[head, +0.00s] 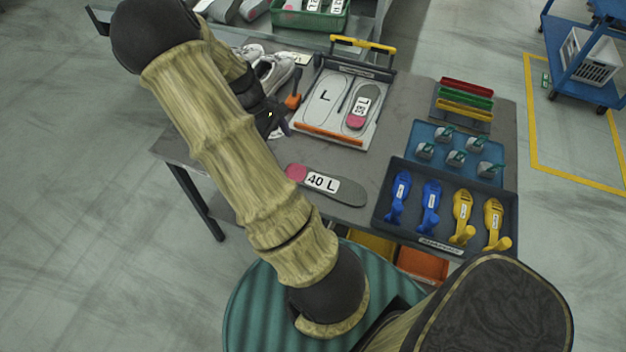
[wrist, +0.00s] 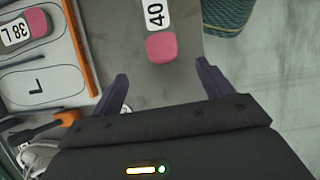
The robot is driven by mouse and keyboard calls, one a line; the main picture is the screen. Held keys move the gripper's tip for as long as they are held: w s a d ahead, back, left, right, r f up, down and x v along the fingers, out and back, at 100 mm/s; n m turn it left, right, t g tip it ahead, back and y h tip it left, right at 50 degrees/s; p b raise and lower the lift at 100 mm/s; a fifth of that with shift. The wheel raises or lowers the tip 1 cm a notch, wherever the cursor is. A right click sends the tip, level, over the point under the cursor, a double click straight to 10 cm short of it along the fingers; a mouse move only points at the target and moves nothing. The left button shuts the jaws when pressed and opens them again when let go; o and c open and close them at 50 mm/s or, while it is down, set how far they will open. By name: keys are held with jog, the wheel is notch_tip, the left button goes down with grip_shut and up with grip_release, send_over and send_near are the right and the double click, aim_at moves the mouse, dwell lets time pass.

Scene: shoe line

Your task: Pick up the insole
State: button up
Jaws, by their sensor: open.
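A grey insole with a pink heel and a "40 L" label (head: 345,191) lies flat on the grey table, left of the dark tool tray. In the wrist view its pink heel (wrist: 160,46) is just beyond my open fingertips, between their lines and apart from them. My gripper (wrist: 163,75) is open and empty; in the head view its dark fingers are partly hidden behind my arm. A second insole labelled "38 L" (head: 357,112) lies in the right outline of a pale fixture board (head: 318,112). The board's left outline, marked "L", is empty.
A dark tray (head: 385,213) holds blue and yellow tools. Behind it are a blue tray (head: 419,132) with small grey-green parts and a rack of coloured bars (head: 466,92). White shoes (head: 272,72) and an orange-and-black tool (head: 293,100) are near my gripper.

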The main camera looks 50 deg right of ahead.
send_over(296, 172)
jog(key=w+a, duration=0.1)
jog(key=w, duration=0.2)
jog(key=f, duration=0.4)
jog(key=shift+s+f, duration=0.25)
jog(key=shift+f, duration=0.15)
jog(key=x, duration=0.5)
jog(key=shift+s+a+f, duration=0.1)
jog(key=c, duration=1.1)
